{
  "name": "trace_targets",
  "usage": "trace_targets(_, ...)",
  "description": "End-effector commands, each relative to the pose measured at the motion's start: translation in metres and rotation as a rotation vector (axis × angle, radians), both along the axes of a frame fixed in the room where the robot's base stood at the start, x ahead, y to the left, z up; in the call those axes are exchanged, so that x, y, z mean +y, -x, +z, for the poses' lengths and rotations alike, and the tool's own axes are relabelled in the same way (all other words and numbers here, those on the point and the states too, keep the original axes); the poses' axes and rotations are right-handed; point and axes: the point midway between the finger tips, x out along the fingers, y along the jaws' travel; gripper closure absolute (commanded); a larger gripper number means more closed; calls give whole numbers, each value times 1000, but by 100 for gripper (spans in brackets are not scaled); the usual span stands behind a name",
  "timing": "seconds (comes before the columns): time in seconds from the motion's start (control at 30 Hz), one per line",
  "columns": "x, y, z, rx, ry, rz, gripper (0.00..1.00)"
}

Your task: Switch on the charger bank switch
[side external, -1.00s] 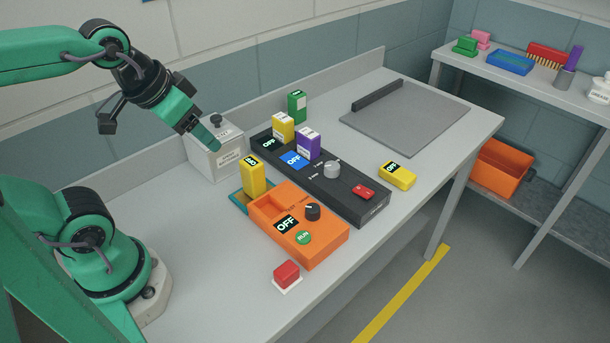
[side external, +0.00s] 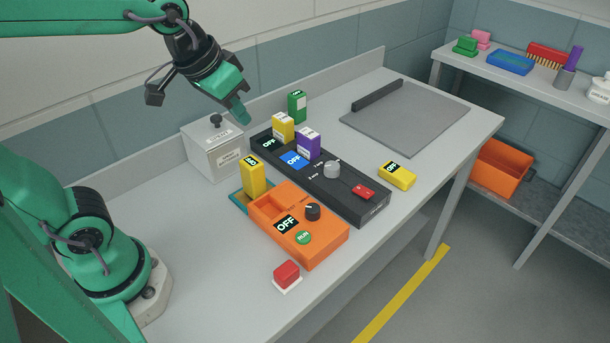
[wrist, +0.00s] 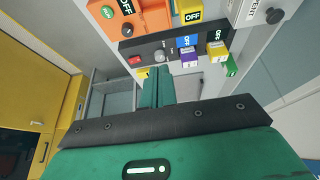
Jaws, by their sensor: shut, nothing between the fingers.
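The charger bank (side external: 345,190) is a long black unit on the grey bench. It has a red switch (side external: 363,191) near its front end, a grey knob (side external: 332,169), and yellow and purple blocks standing in it by OFF displays. In the wrist view the bank (wrist: 150,46) lies beyond my fingers, with the red switch (wrist: 134,60) at its left end. My gripper (side external: 243,117) is shut and empty, raised above the back end of the bank, apart from it. The fingers also show pressed together in the wrist view (wrist: 158,75).
An orange unit (side external: 325,245) with a black knob, green RUN button and OFF display stands in front of the bank. A red button (side external: 287,274), yellow OFF block (side external: 397,175), green block (side external: 297,106), grey box (side external: 213,150) and grey plate (side external: 410,115) are around it.

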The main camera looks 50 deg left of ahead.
Motion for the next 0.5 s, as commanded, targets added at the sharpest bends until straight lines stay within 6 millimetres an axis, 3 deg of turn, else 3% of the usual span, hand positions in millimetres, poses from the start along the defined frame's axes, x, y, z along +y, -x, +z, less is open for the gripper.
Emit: trace_targets(0.5,-46,-80,-8,68,28,-15,100)
